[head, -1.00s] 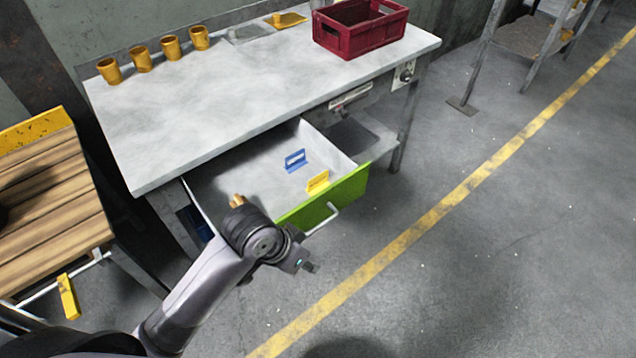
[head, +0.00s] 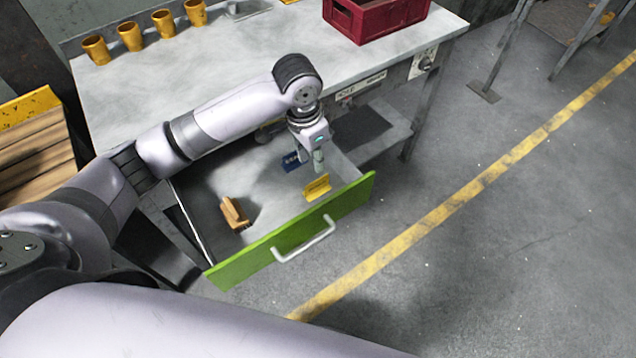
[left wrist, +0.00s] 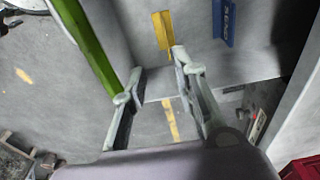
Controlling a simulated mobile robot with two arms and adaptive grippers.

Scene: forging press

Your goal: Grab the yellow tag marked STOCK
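The yellow tag (head: 318,187) stands in the open drawer, near its green front; its lettering is too small to read. It also shows in the left wrist view (left wrist: 162,31), just beyond my fingertips. A blue tag (head: 290,161) stands behind it, partly hidden by my gripper in the head view; it is at the top right in the left wrist view (left wrist: 224,23). My left gripper (head: 319,166) points down over the drawer, just above the yellow tag. In the left wrist view its fingers (left wrist: 159,64) are apart with nothing between them. My right gripper is not in view.
The drawer has a green front (head: 290,232) with a light handle, and a wooden brush-like block (head: 233,213) lies inside. The workbench top (head: 240,75) overhangs the drawer's back. On it are a red crate (head: 375,18) and several brass cups (head: 130,36).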

